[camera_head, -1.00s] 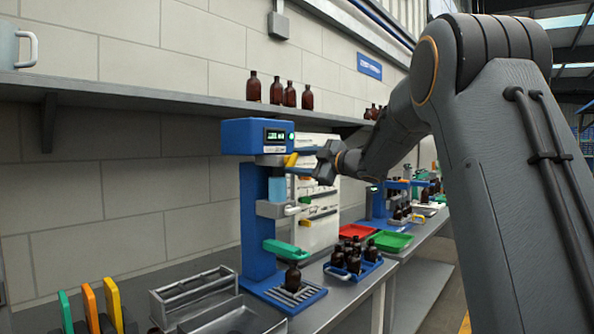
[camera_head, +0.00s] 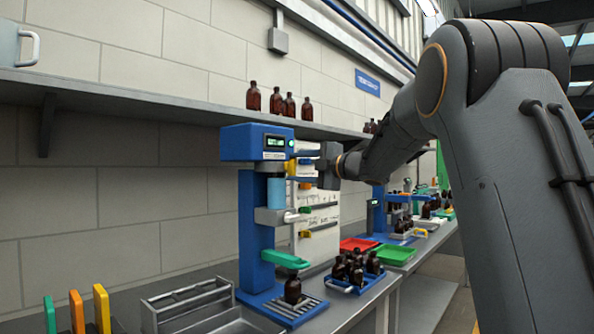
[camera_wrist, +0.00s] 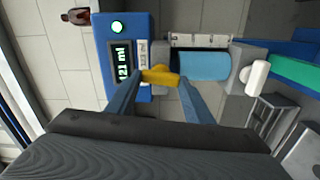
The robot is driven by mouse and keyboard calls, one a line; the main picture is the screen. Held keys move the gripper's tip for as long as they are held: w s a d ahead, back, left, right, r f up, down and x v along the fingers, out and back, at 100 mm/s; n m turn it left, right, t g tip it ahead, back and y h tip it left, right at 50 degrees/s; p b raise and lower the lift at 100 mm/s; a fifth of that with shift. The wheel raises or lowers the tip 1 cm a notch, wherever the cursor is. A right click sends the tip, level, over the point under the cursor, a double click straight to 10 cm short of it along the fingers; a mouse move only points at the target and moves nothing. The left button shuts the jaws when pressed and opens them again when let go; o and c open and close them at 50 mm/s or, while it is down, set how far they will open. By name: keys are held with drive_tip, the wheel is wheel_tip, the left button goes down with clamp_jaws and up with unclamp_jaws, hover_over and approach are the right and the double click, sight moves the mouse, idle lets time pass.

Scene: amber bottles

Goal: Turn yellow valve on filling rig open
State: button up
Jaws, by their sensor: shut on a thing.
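The filling rig (camera_head: 254,143) is a blue stand with a lit display, a light-blue cylinder (camera_head: 276,192) and a green handle (camera_head: 285,259) lower down. Its yellow valve (camera_head: 291,167) is on the right side of the head. In the wrist view the yellow valve handle (camera_wrist: 160,76) lies between my fingers beside the display (camera_wrist: 121,62). My gripper (camera_wrist: 160,83) is shut on the valve handle. An amber bottle (camera_head: 293,290) stands upright on the rig's base.
A blue crate of amber bottles (camera_head: 342,286) stands right of the rig, with red (camera_head: 354,244) and green (camera_head: 397,256) trays behind. A grey metal rack (camera_head: 190,307) is at left. Several amber bottles (camera_head: 276,101) stand on the shelf (camera_head: 150,98) above.

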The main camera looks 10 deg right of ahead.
drive_tip(key=o, duration=1.1)
drive_tip(key=shift+c, duration=0.2)
drive_tip(key=shift+s+d, duration=0.1)
drive_tip(key=b+v, duration=0.1)
drive_tip(key=v, duration=0.6)
drive_tip(key=shift+s, duration=0.25)
drive_tip(key=shift+d, duration=0.15)
